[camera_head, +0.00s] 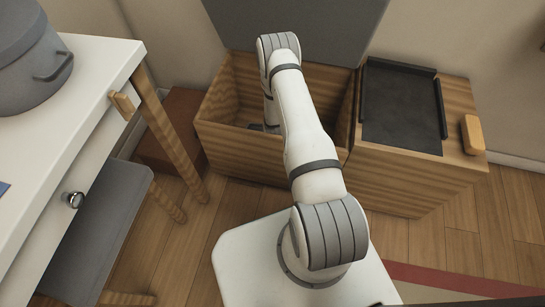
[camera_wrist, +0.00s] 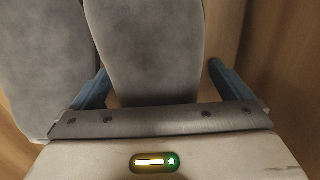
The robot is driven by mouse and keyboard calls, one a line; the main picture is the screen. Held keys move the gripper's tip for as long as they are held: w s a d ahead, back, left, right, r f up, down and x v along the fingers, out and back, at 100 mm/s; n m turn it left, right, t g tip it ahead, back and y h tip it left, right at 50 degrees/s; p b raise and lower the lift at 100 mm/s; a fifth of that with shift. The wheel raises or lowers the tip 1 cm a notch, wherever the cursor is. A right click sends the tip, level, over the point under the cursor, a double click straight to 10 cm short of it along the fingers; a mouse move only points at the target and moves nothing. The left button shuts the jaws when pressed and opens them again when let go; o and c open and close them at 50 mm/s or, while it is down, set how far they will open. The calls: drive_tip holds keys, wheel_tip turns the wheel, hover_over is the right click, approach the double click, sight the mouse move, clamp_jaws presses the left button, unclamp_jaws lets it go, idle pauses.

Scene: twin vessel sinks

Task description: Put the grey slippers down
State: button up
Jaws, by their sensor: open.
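Two grey slippers show in the wrist view: one slipper (camera_wrist: 146,35) in the middle and the other slipper (camera_wrist: 40,60) beside it at the left. My gripper (camera_wrist: 159,72) is open, with its blue fingers on either side of the middle slipper's near end. The left finger lies by the gap between the two slippers. I cannot tell whether either finger touches a slipper. In the head view my arm reaches down into the open wooden chest (camera_head: 240,150). It hides most of the chest's inside, and I cannot make out the slippers there.
The chest's grey lid (camera_head: 300,25) stands raised behind my arm. To the right, a black tray (camera_head: 400,110) and an orange-brown block (camera_head: 473,134) lie on a wooden top. A white table (camera_head: 90,110) with a grey pot (camera_head: 30,65) and a grey-seated stool (camera_head: 95,235) stand left.

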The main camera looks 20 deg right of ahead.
wheel_tip(320, 180, up, 13)
drive_tip(key=p, duration=0.5)
drive_tip(key=shift+w+f, duration=0.15)
drive_tip(key=shift+f, duration=0.05)
drive_tip(key=a+r+m, duration=0.3)
drive_tip(key=r+m, duration=0.2)
drive_tip(key=r, duration=2.4)
drive_tip(key=s+a+r+m, duration=0.2)
drive_tip(key=s+r+m, duration=0.1)
drive_tip(key=s+r, duration=0.6)
drive_tip(key=s+a+r+m+t, duration=0.1)
drive_tip(key=s+a+r+m, duration=0.1)
drive_tip(key=s+r, duration=0.8)
drive_tip(key=shift+s+a+m, duration=0.25)
drive_tip(key=shift+s+m, duration=0.35)
drive_tip(key=shift+s, duration=0.35)
drive_tip(key=shift+r, duration=0.1)
drive_tip(key=shift+c, duration=0.2)
